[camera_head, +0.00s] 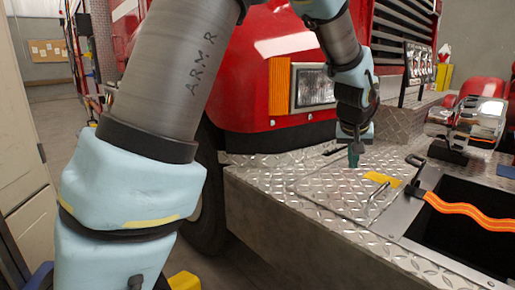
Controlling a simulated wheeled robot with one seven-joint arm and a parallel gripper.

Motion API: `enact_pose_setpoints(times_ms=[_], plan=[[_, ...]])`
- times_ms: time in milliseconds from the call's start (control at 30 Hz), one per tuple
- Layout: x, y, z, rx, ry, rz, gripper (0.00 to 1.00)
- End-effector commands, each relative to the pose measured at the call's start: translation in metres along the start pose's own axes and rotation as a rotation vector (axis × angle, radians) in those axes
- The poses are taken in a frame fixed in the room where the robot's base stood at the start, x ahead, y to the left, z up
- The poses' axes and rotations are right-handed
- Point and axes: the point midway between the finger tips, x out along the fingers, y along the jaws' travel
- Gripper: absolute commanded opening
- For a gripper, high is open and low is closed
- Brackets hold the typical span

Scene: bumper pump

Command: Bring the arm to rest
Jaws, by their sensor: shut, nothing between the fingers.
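My arm reaches from the lower left up across the top of the head camera view and down to the middle right. My gripper (354,157) points down at the end of it. It is shut and holds nothing. It hangs over or just above the silver diamond-plate bumper (300,205) of the red fire truck (240,75). From this view I cannot tell whether the fingertips touch the plate.
A hatch handle (377,192) and a yellow mark (381,179) lie right of my gripper. An orange hose or strap (468,208) crosses a dark open compartment (465,235). A chrome fitting (468,122) stands behind it. The truck's headlight (314,87) is close to my arm.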

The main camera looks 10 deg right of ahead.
Motion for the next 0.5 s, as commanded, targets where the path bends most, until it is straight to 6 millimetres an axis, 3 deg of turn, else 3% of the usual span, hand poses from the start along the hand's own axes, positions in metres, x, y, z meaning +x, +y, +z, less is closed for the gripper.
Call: enact_pose_setpoints(times_ms=[33,200,400,500], plan=[[-0.002,-0.043,0.006,-0.036,-0.021,-0.033,0.00],[-0.014,-0.157,0.049,-0.123,-0.102,-0.116,0.00],[-0.041,-0.257,0.124,-0.226,-0.198,-0.182,0.00],[-0.054,-0.286,0.159,-0.267,-0.236,-0.201,0.00]])
